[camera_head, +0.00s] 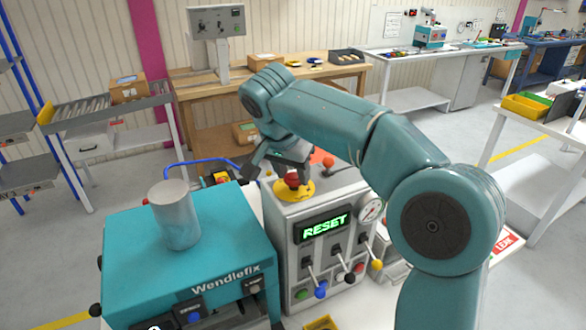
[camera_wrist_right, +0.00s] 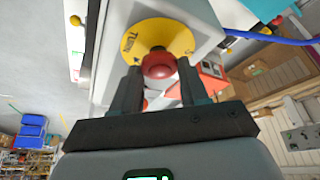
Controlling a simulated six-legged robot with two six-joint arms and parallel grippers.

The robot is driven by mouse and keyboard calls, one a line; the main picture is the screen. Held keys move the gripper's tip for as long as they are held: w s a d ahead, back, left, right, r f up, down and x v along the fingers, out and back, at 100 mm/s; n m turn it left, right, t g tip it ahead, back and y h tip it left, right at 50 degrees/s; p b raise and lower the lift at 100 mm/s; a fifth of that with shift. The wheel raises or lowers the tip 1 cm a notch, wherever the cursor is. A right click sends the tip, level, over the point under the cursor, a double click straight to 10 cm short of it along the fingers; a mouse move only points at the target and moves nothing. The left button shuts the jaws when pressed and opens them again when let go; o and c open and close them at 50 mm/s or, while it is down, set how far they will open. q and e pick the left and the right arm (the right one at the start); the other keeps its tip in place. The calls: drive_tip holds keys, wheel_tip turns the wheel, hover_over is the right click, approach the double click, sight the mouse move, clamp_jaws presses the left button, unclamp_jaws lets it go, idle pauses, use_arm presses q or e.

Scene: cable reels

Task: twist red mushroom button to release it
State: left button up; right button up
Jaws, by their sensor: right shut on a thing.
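The red mushroom button (camera_head: 292,181) sits on a round yellow plate (camera_head: 294,191) on top of a grey control box (camera_head: 330,205). The box's green display reads RESET. My right gripper (camera_head: 280,172) reaches down over the button from above. In the right wrist view, the button (camera_wrist_right: 159,66) is between the two dark fingers of my right gripper (camera_wrist_right: 160,80), which are shut on it. The yellow plate (camera_wrist_right: 158,38) with the word TURN shows behind it. My left gripper is not in view.
A teal Wendlefix machine (camera_head: 190,255) with a grey cylinder (camera_head: 174,215) on top stands left of the control box. A pressure gauge (camera_head: 371,209) and several coloured levers are on the box's front. A wooden bench (camera_head: 330,75) stands behind.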

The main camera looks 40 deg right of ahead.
idle(0.3)
drive_tip(key=o, duration=1.1)
drive_tip(key=shift+a, duration=0.1)
drive_tip(key=shift+c, duration=0.2)
drive_tip(key=p+v, duration=0.3)
drive_tip(key=v, duration=1.3)
drive_tip(key=shift+r, duration=0.2)
drive_tip(key=shift+a, duration=0.1)
